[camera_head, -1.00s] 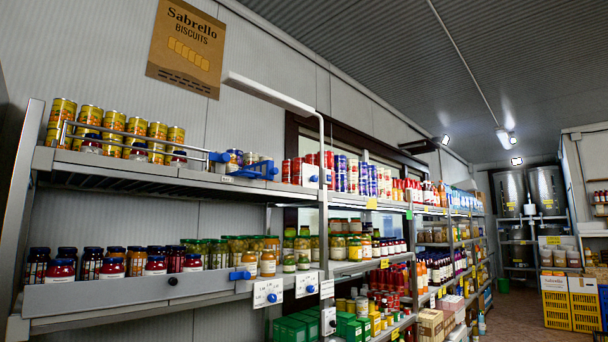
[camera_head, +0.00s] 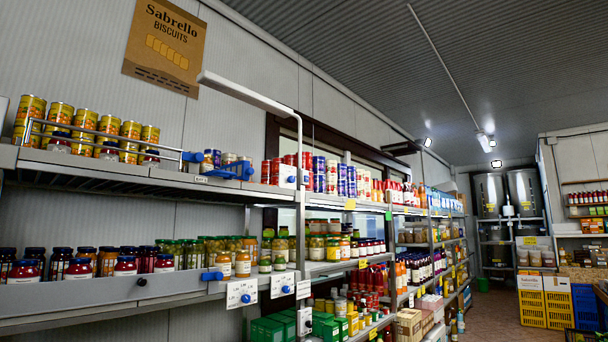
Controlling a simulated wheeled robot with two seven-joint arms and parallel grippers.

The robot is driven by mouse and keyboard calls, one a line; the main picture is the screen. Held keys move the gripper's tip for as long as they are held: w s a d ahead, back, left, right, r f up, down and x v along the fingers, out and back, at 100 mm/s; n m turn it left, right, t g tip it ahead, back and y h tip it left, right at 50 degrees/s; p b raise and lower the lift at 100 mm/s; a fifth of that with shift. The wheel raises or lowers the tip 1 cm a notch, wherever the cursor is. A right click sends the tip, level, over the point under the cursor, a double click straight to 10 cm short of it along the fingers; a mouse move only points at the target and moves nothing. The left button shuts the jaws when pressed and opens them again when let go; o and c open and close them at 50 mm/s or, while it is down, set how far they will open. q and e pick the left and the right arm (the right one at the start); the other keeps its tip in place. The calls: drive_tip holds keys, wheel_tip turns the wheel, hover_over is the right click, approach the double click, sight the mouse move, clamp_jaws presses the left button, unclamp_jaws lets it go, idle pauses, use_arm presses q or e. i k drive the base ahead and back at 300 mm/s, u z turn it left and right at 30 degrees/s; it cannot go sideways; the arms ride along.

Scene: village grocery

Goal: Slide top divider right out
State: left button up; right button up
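On the upper shelf (camera_head: 110,165) at the left, a wire rail runs along the front of yellow cans (camera_head: 60,125). A blue divider part (camera_head: 236,170) sits at the shelf front, right of the rail's end. A smaller blue piece (camera_head: 193,157) is at the rail's right end. The divider's rear part is hard to make out behind the shelf edge and cans. On the lower shelf, another blue part (camera_head: 212,276) sits at the right end of a grey front panel (camera_head: 90,294) with a dark knob. Neither of my grippers shows in this view.
Small jars and cans (camera_head: 212,157) stand close by the upper blue part, with red cans (camera_head: 270,172) farther right. A grey post and overhead arm (camera_head: 250,100) rise beside the bay. Open aisle floor (camera_head: 500,310) lies at the right, with yellow crates (camera_head: 532,308).

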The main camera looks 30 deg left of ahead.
sight(242, 168)
drive_tip(key=i, duration=2.2)
drive_tip(key=u, duration=3.25)
